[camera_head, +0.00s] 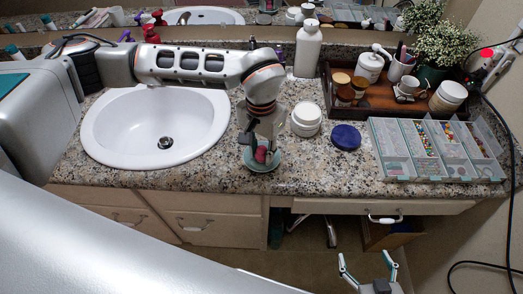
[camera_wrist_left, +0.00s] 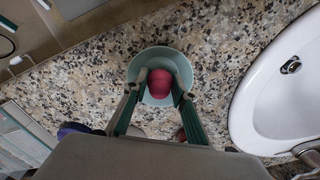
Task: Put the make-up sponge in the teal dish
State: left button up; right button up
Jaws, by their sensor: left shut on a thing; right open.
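The make-up sponge (camera_wrist_left: 160,85) is dark pink and rounded; it also shows in the head view (camera_head: 261,155). My left gripper (camera_head: 259,148) points down and is shut on the sponge, one finger on each side. The teal dish (camera_head: 263,168) is small and round and stands on the counter right of the sink. In the left wrist view the dish's rim (camera_wrist_left: 158,52) surrounds the sponge and fingertips. Whether the sponge touches the dish's bottom I cannot tell. My right gripper (camera_head: 366,262) is open and empty, low in front of the counter.
The sink (camera_head: 110,120) is left of the dish. A white jar (camera_head: 306,119) and a blue round lid (camera_head: 346,136) stand right of it. A white bottle (camera_head: 307,50), a wooden tray (camera_head: 345,107) of jars and a clear bead organizer (camera_head: 432,178) are further right.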

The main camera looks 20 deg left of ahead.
aim_at(261, 149)
pick_arm(q)
jog(key=shift+f, duration=0.15)
jog(key=o, duration=0.7)
jog(key=shift+r, duration=0.35)
notch_tip(261, 149, up, 12)
jog(key=shift+f+p, duration=0.15)
jog(key=shift+p, duration=0.3)
jog(key=shift+s+f, duration=0.1)
